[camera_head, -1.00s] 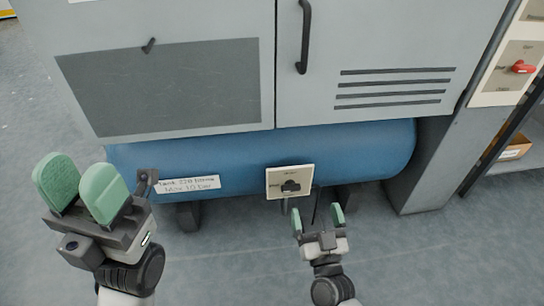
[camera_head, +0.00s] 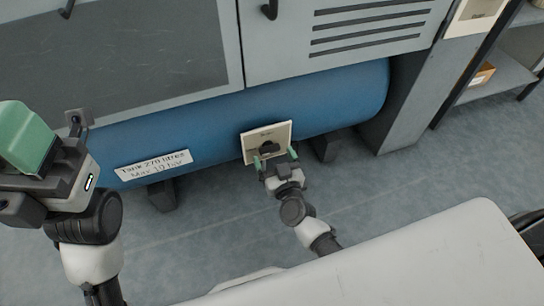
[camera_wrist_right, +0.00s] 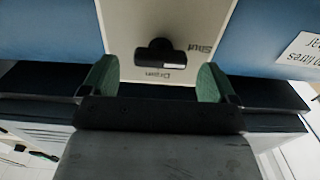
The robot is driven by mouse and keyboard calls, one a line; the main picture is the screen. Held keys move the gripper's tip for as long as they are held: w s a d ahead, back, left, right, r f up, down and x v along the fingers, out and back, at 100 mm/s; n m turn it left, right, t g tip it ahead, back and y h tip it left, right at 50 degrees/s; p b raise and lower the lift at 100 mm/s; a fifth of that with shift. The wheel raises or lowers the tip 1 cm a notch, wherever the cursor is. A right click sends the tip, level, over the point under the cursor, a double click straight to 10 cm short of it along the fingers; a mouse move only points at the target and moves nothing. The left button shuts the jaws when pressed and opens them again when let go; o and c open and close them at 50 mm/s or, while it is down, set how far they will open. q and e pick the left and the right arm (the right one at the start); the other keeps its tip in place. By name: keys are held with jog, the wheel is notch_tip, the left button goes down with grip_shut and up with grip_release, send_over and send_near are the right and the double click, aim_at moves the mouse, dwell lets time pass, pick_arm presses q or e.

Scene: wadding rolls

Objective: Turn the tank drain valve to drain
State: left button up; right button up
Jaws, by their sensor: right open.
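The drain valve is a black knob (camera_head: 268,147) on a cream plate (camera_head: 283,131) at the front of the blue tank (camera_head: 330,95). In the right wrist view the knob (camera_wrist_right: 155,52) lies crosswise, its white mark toward the upside-down word "Shut"; "Drain" is printed on the gripper's side of it. My right gripper (camera_head: 275,157) is open and empty, its green fingers apart just short of the knob, one toward each side of it. My left gripper (camera_head: 25,135) is at the left edge, partly cut off, away from the valve.
A grey cabinet (camera_head: 350,60) with vents stands above the tank. A tank label (camera_head: 153,165) is left of the valve. A shelf (camera_head: 495,75) with a box stands at the right. Bare floor (camera_head: 215,225) lies in front.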

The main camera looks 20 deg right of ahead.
jog(key=shift+w, duration=0.8)
jog(key=c, duration=0.9)
